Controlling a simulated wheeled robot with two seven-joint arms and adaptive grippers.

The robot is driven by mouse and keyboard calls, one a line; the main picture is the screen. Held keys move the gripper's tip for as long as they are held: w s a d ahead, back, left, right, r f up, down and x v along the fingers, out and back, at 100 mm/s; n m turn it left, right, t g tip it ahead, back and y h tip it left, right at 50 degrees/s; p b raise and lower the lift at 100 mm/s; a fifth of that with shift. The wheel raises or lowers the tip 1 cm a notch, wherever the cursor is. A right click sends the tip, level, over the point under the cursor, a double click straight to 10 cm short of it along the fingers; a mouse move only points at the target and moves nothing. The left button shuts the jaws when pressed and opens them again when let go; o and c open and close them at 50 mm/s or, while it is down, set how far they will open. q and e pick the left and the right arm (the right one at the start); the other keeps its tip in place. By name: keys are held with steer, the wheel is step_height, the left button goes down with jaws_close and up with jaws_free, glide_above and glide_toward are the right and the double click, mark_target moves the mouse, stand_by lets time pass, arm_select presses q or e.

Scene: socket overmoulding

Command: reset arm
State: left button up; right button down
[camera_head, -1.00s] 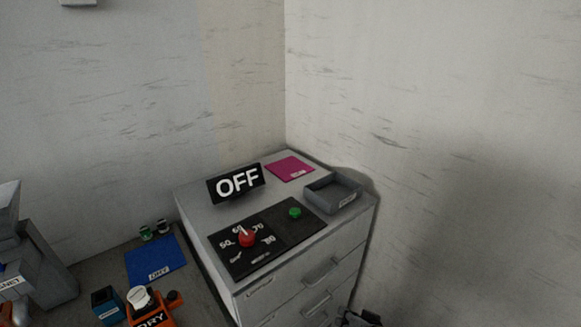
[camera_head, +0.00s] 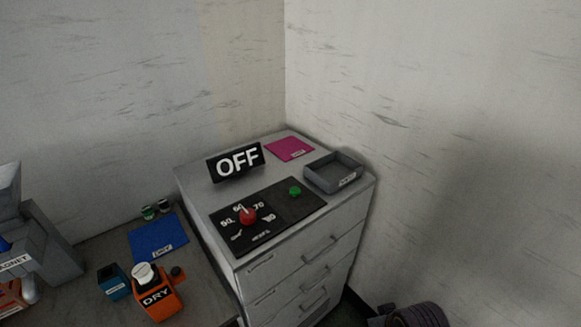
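My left gripper is not in view. A dark, ridged part, probably of my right arm, shows at the bottom edge, right of the drawer cabinet (camera_head: 335,262). No gripper fingers can be made out on it. The cabinet carries a black control panel (camera_head: 300,208) with a red knob (camera_head: 248,217) and a green button (camera_head: 295,190). A black sign (camera_head: 237,162) behind the panel reads OFF. Nothing of mine touches the cabinet top.
A grey tray (camera_head: 320,181) and a magenta mat (camera_head: 288,149) lie on the cabinet. On the lower bench at left are a blue mat (camera_head: 158,235), a blue box (camera_head: 113,284), an orange DRY device (camera_head: 160,302) and a grey machine (camera_head: 45,245). Walls close off the back and right.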

steer(key=s+f+g, duration=0.1)
steer(key=s+f, duration=0.1)
steer(key=f, duration=1.5)
steer(key=s+f+g, duration=0.1)
steer(key=s+f, duration=0.1)
steer(key=f, duration=1.5)
steer(key=s+d+f, duration=0.2)
steer(key=s+f, duration=0.7)
steer(key=s, duration=0.1)
steer(key=s+d+f, duration=0.2)
steer(key=s+f, duration=0.7)
steer(key=s, duration=0.2)
steer(key=shift+s+d+f+n+g, duration=0.25)
steer(key=shift+f+n+g, duration=0.05)
steer(key=shift+f+g, duration=0.1)
